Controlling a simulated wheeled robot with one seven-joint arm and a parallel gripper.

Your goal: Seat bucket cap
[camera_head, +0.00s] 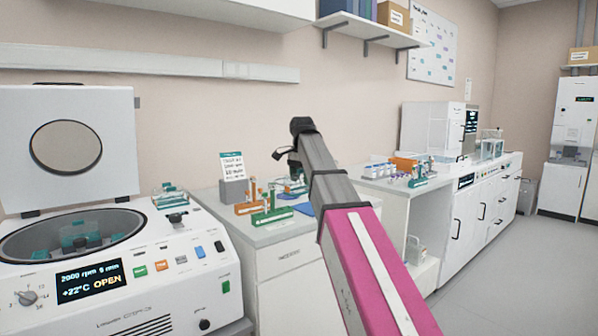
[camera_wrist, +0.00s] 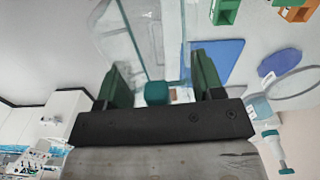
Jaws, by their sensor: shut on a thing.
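The centrifuge (camera_head: 150,290) stands at the left with its lid (camera_head: 68,145) raised and its display reading OPEN. Teal buckets (camera_head: 75,237) show inside its bowl (camera_head: 30,243); their tops are too small to read clearly. A clear cap with teal parts (camera_head: 170,196) rests on the deck behind the bowl's right side. My gripper (camera_head: 285,154) is away from the centrifuge, over the middle bench. In the wrist view my gripper (camera_wrist: 162,78) has its green fingers around a clear-walled piece with a teal knob (camera_wrist: 157,93), which looks like a bucket cap. Its far end is cut off.
The middle bench (camera_head: 262,232) carries an orange rack (camera_head: 247,208), a green rack (camera_head: 271,216), a sign (camera_head: 232,165) and blue pads (camera_wrist: 213,62). A wall shelf (camera_head: 375,32) hangs above. A further counter (camera_head: 455,183) runs right; floor is clear there.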

